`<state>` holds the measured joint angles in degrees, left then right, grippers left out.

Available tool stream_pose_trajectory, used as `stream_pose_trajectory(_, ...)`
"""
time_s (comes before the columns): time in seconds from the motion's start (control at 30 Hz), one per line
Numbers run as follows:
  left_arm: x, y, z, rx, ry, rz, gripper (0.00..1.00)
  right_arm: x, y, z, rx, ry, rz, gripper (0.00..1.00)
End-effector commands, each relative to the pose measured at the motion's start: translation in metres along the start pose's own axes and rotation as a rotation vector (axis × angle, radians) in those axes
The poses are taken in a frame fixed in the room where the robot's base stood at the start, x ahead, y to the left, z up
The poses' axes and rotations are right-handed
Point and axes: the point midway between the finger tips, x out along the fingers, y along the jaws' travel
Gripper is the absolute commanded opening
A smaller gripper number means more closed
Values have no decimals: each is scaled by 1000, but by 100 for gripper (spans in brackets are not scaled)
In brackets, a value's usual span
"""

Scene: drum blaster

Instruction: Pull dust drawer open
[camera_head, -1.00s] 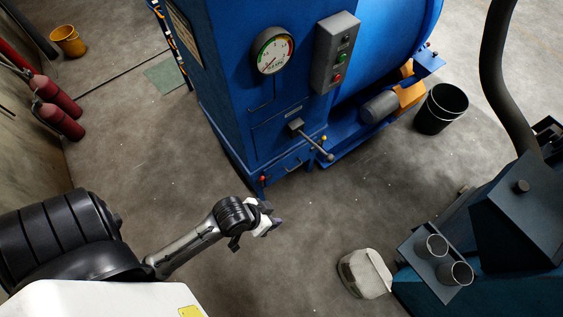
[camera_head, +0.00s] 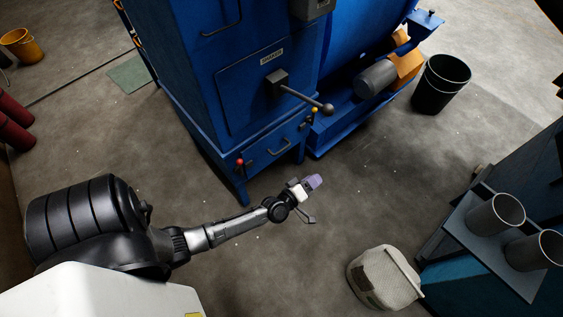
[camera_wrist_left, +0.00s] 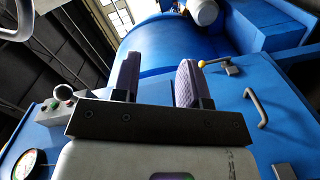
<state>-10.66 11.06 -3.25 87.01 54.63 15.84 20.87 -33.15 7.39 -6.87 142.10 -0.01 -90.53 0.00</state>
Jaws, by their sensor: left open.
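The dust drawer (camera_head: 262,151) is a low blue front at the base of the blue machine, with a grey bar handle (camera_head: 280,147). It looks shut. In the left wrist view the drawer handle (camera_wrist_left: 256,107) and yellow knob (camera_wrist_left: 202,64) show right of the open fingers (camera_wrist_left: 156,80). My right gripper is not in view.
A shaker lever (camera_head: 305,99) juts out above the drawer. A pale lidded container (camera_head: 384,278) stands on the floor at lower right, near a bench with metal cups (camera_head: 497,214). A black bucket (camera_head: 440,84) stands right of the machine. The floor before the drawer is clear.

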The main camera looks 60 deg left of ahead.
Motion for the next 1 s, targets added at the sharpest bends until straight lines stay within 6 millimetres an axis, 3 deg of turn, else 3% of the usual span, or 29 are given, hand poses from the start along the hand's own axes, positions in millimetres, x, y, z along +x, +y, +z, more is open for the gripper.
stream_pose_trajectory(0.03,7,-43,5,-35,68,-7,40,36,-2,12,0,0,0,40)
stream_pose_trajectory(0.1,12,-78,-2,-89,172,-16,40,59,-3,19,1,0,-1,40)
stream_pose_trajectory(0.3,13,-167,-21,-200,454,-45,40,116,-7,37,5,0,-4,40)
stream_pose_trajectory(0.43,8,-212,-32,-242,607,-61,40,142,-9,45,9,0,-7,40)
stream_pose_trajectory(0.63,-2,-252,-42,-273,761,-77,40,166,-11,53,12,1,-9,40)
stream_pose_trajectory(0.83,-3,-266,-50,-283,822,-80,40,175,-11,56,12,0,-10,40)
stream_pose_trajectory(1.0,11,-271,-66,-281,828,-79,40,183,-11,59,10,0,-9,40)
